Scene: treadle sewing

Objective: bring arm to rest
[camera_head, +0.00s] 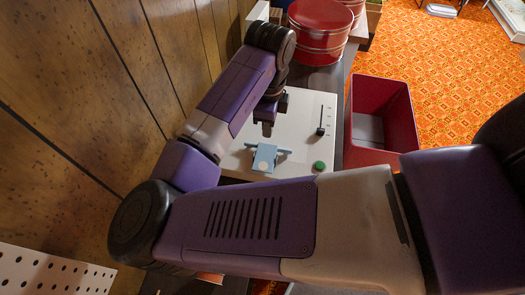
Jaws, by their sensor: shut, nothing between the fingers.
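My arm, purple and light grey, crosses the view from the right edge to the left and folds back up to the top middle. My gripper (267,129) points down above a white panel (300,108) and is small in the picture. It is shut and holds nothing that I can see. A light blue part with a pale round spot (264,157) sits on the panel just below the gripper; a gap seems to lie between them. The panel also carries a green button (319,166) and a black slider lever (320,131). My forearm hides the panel's near side.
A wood-panelled wall (75,90) stands close on the left. Red round tins (318,32) stand behind the panel. An open red bin (383,90) stands to its right. Orange patterned carpet (450,75) lies beyond. A white perforated board (50,272) is at the lower left.

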